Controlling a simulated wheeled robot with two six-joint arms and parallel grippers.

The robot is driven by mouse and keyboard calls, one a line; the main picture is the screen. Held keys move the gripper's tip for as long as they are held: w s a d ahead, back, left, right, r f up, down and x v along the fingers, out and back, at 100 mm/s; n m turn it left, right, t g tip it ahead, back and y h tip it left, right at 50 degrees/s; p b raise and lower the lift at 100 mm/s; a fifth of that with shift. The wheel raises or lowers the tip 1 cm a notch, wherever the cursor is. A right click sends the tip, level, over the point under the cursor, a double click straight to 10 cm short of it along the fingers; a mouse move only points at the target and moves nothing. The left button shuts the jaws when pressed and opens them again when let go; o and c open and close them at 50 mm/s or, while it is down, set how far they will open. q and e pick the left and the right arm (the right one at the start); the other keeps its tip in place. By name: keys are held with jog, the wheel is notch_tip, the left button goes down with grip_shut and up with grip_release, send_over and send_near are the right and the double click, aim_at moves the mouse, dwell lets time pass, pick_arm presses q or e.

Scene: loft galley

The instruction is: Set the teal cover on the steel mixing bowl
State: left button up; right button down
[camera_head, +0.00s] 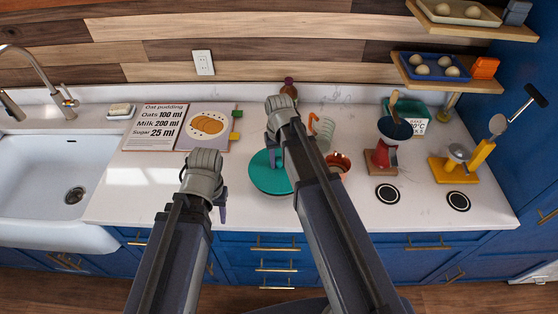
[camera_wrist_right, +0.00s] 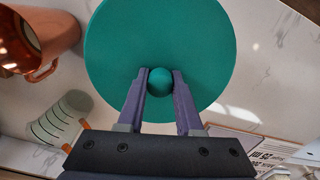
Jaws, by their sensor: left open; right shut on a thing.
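The teal cover (camera_head: 268,181) is a round disc over the middle of the white counter, partly behind my right arm. My left gripper (camera_head: 203,190) is open and empty, left of the cover and over the counter's front part. I cannot make out the steel mixing bowl in either view; the cover or my arm may hide it.
A copper mug (camera_head: 340,161) and a pale ribbed glass (camera_head: 324,130) with an orange handle stand close right of the cover. A red-based device (camera_head: 380,160) and a yellow stand (camera_head: 450,171) are farther right. Recipe board (camera_head: 155,128) and picture board (camera_head: 208,127) lie behind left.

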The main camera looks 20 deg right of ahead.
jog(key=shift+f+b, duration=0.3)
jog(key=shift+b, duration=0.05)
dwell(0.3)
jog(key=shift+f+b, duration=0.3)
jog(key=shift+f+b, duration=0.3)
jog(key=shift+b, duration=0.05)
dwell(1.4)
grip_release()
dwell(0.5)
notch_tip(320, 180, up, 7)
jog(key=p, duration=0.7)
dwell(0.4)
